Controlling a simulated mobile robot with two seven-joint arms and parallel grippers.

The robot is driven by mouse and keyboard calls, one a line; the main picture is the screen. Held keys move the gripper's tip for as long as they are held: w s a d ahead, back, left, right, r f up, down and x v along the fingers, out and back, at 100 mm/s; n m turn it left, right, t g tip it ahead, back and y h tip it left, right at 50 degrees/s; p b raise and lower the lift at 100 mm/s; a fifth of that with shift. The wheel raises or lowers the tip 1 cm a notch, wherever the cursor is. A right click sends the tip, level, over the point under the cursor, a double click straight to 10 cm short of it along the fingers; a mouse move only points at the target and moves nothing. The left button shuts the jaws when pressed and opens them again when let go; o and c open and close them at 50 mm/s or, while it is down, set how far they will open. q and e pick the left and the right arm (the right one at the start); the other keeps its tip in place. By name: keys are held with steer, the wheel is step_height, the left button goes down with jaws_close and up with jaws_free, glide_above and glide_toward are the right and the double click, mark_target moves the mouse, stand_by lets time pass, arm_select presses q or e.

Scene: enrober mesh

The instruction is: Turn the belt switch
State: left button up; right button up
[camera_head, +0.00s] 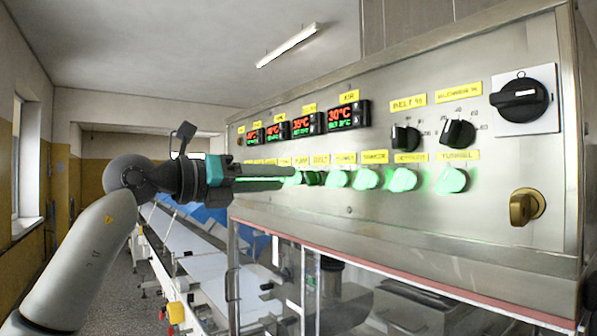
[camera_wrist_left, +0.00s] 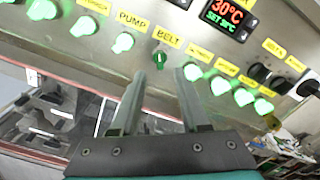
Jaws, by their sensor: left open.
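The belt switch (camera_wrist_left: 160,60) is a small dark green knob below the yellow BELT label (camera_wrist_left: 167,40) in the left wrist view. Its handle stands roughly upright and it looks darker than its glowing neighbours. In the head view the belt switch (camera_head: 314,178) shows just past my fingertips. My left gripper (camera_head: 295,173) reaches in from the left along the panel; it is open and empty. In the left wrist view the two fingers of the left gripper (camera_wrist_left: 161,74) point at the panel, one to each side below the switch. I cannot tell whether they touch it. My right gripper is not in view.
Lit green switches flank it, including the pump switch (camera_wrist_left: 122,42) and one to the right (camera_wrist_left: 194,72). Temperature displays (camera_head: 349,115) and black dials (camera_head: 458,133) sit above. A large black rotary switch (camera_head: 519,97) and brass key switch (camera_head: 527,207) are far right.

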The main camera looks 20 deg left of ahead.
mark_target(306, 179)
arm_select(q)
steer(key=shift+p+x, duration=0.5)
steer(key=shift+x, duration=2.15)
steer(key=shift+c, duration=0.3)
jaws_close()
